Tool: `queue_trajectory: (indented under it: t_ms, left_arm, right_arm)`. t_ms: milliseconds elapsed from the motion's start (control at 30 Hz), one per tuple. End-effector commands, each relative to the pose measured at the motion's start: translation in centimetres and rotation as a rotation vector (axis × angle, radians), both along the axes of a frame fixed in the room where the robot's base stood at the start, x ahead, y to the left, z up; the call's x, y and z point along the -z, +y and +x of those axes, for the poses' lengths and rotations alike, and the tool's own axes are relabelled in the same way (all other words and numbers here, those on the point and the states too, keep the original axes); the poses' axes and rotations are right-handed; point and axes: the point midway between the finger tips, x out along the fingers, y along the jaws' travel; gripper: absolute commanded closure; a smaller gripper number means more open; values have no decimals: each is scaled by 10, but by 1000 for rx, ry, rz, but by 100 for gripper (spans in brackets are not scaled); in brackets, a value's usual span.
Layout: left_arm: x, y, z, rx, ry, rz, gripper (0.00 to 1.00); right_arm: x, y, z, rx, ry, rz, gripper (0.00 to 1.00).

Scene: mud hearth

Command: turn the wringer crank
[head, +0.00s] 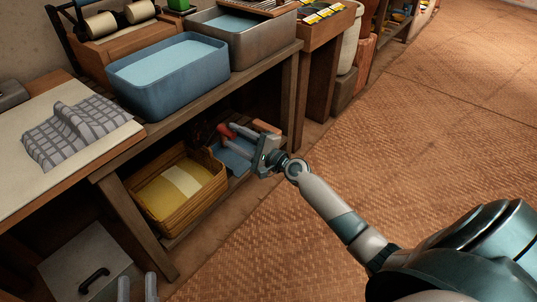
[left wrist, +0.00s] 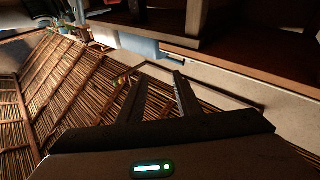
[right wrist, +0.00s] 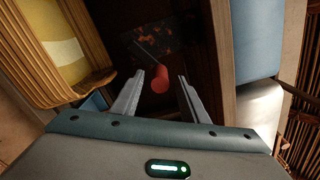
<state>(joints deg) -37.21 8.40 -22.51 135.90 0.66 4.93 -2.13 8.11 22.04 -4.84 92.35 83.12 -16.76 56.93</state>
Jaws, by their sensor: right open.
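The wringer (head: 112,24) with pale rollers stands on a wooden box at the back left of the bench in the head view. My right gripper (head: 243,131) is open in front of the lower shelf. A red handle (head: 226,132) shows at its fingertips. In the right wrist view the red handle (right wrist: 160,78) lies in line with the gap between the fingers, with a thin dark rod behind it. I cannot tell what the rod joins or whether a finger touches the handle. My left gripper (head: 137,285) is open and empty at the bottom left.
A blue basin (head: 168,75) and a metal basin (head: 232,38) of water stand on the bench. A checked cloth (head: 80,130) lies on the pale board. A yellow-lined basket (head: 175,190) is on the lower shelf. The woven floor (head: 330,180) at right is clear.

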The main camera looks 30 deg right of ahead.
Motion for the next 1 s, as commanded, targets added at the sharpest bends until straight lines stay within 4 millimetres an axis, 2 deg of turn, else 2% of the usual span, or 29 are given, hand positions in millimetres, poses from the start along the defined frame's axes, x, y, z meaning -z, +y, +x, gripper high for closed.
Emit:
queue_trajectory:
  t_ms: [267, 400, 700, 1000]
  left_arm:
    - [7, 3, 3, -4, 30, 14, 69]
    - [3, 3, 2, -6, 9, 8, 69]
    - [-19, 0, -10, -3, -115, -42, 69]
    - [-37, 0, -21, -6, -210, -78, 69]
  right_arm:
    - [1, -17, -45, 0, 2, -2, 60]
    - [2, -26, -70, 1, 2, -2, 60]
    - [2, -43, -118, 0, 1, -2, 60]
    - [1, -52, -143, 1, 0, 0, 60]
